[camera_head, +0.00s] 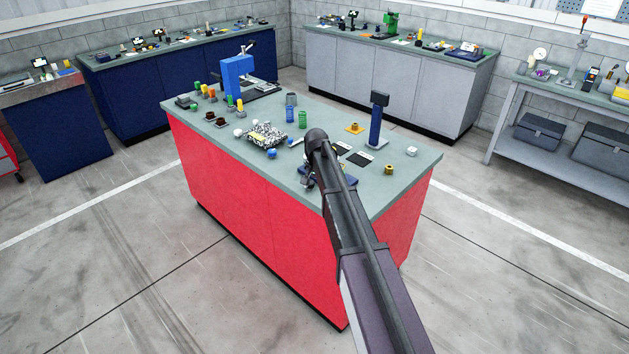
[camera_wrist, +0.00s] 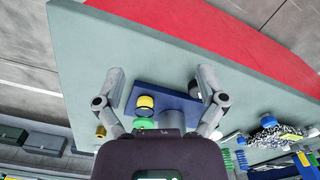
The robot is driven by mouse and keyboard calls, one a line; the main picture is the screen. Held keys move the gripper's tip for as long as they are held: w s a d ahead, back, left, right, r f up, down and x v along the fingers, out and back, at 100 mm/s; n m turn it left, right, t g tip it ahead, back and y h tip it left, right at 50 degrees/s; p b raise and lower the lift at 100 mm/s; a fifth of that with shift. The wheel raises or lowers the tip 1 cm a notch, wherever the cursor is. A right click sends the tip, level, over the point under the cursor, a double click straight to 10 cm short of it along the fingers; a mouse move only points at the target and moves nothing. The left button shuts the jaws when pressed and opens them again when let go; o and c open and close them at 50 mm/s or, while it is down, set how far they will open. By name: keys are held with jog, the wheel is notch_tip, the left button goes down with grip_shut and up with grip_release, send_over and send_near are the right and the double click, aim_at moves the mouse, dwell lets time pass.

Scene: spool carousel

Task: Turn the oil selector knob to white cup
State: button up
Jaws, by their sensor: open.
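A dark blue base plate (camera_wrist: 172,98) lies below my gripper (camera_wrist: 161,72) in the wrist view. A short black cylinder with a yellow band (camera_wrist: 146,102) stands on it, with a green round part (camera_wrist: 146,122) below it in the picture. A grey cylinder (camera_wrist: 171,120) is beside the green part, partly hidden by my gripper body. I cannot tell which part is the selector knob, nor where it points. No white cup can be made out on the plate. My gripper is open, its fingers apart on either side of the plate. In the head view, my arm partly hides the blue plate (camera_head: 318,181).
The plate is on a red bench with a grey-green top (camera_head: 400,180). A dark blue post (camera_head: 376,125), a blue machine (camera_head: 238,78), green coils (camera_head: 302,119) and several small parts stand around. A white round item (camera_head: 411,151) is near the right edge.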

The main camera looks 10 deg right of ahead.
jog(key=s+f+n+b, duration=0.1)
jog(key=s+f+b, duration=0.1)
jog(key=s, duration=0.7)
jog(key=s+f+n+b, duration=0.2)
jog(key=s+f+b, duration=0.1)
jog(key=s, duration=0.6)
jog(key=shift+f, duration=0.2)
jog(key=s+n, duration=0.2)
jog(key=s, duration=1.1)
jog(key=shift+n, duration=0.4)
